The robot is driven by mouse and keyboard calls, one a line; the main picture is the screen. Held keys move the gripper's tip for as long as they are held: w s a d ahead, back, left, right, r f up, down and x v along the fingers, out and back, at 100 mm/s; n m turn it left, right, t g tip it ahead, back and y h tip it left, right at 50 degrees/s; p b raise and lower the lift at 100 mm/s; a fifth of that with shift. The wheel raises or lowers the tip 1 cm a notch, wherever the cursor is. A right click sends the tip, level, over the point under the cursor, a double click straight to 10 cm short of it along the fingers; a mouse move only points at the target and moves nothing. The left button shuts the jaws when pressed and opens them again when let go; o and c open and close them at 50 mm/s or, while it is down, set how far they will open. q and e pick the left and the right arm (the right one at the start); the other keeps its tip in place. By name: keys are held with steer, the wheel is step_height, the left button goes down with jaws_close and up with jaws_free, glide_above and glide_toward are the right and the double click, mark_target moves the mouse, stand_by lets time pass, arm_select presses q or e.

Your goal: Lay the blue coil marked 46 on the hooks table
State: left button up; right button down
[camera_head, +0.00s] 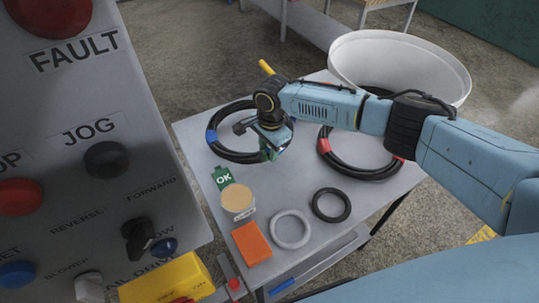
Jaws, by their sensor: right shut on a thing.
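The blue coil (216,151), a black hose ring with blue bands, is at the left of the grey table (205,175). My right gripper (272,152) comes in from the right and is shut on the right side of this coil, hiding part of it. I cannot tell whether the coil touches the table top or is slightly above it. The number 46 is not readable, and I see no hooks. My left gripper is not in view.
A coil with red bands (366,174) lies right of the gripper, under my arm. A white bin (455,82) stands behind. A green OK tag (222,177), tan roll (237,197), orange block (251,243) and two small rings (291,244) lie in front. A control panel (90,190) blocks the left.

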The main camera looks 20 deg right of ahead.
step_height(320, 180, down, 3)
steer(key=shift+r, duration=0.2)
steer(key=c, duration=1)
jaws_free()
steer(key=r, duration=0.4)
steer(key=r+p, duration=0.1)
steer(key=r, duration=0.7)
steer(key=shift+s+d+p, duration=0.2)
steer(key=shift+d+p, duration=0.05)
steer(key=shift+p, duration=0.15)
